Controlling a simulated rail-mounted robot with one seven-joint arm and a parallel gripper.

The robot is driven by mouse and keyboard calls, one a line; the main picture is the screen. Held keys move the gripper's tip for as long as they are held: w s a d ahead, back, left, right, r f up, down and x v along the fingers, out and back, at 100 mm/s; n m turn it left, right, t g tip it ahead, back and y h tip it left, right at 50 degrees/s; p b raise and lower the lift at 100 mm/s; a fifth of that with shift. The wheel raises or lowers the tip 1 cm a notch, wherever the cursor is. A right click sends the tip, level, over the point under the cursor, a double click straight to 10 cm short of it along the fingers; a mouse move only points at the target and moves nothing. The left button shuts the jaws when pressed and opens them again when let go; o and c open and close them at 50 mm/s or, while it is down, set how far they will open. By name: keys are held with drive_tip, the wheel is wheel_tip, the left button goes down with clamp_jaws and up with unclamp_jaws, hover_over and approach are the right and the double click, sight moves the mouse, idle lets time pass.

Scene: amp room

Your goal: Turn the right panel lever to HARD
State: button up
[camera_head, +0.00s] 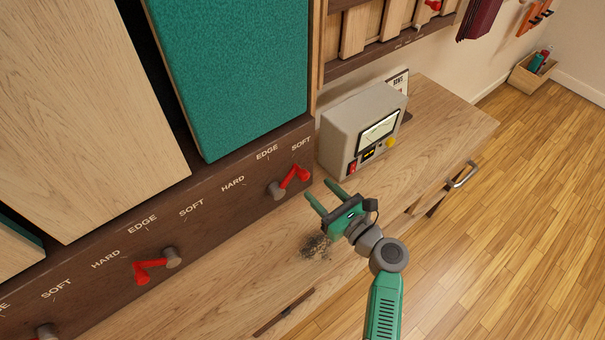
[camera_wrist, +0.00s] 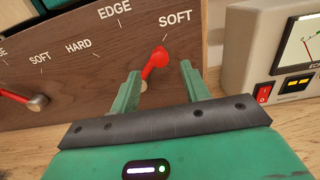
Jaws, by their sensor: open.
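The right panel lever (camera_head: 295,176) is a red handle on a grey pivot at the right end of the dark wooden strip. It points up and right toward the SOFT label (camera_head: 301,144); EDGE (camera_head: 267,152) and HARD (camera_head: 233,183) follow to the left. My gripper (camera_head: 318,190) is open and empty, its fingers pointing at the strip just right of and below the lever. In the wrist view the red handle (camera_wrist: 156,60) shows between the two green fingers, its lower part near the left finger. I cannot tell whether a finger touches it.
A grey meter box (camera_head: 350,130) with a red switch and yellow knob stands close right of the lever. Another red lever (camera_head: 150,270) sits further left, under a wooden panel. A dark scruffy patch (camera_head: 316,246) lies on the bench below my gripper. The bench top around it is mostly clear.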

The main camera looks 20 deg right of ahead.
sight(307, 179)
drive_tip(key=b+x, duration=0.2)
drive_tip(key=x, duration=0.5)
drive_tip(key=shift+f, duration=0.15)
drive_tip(key=shift+w+a, duration=0.2)
drive_tip(key=shift+w, duration=0.25)
clamp_jaws()
drive_tip(key=shift+a, duration=0.1)
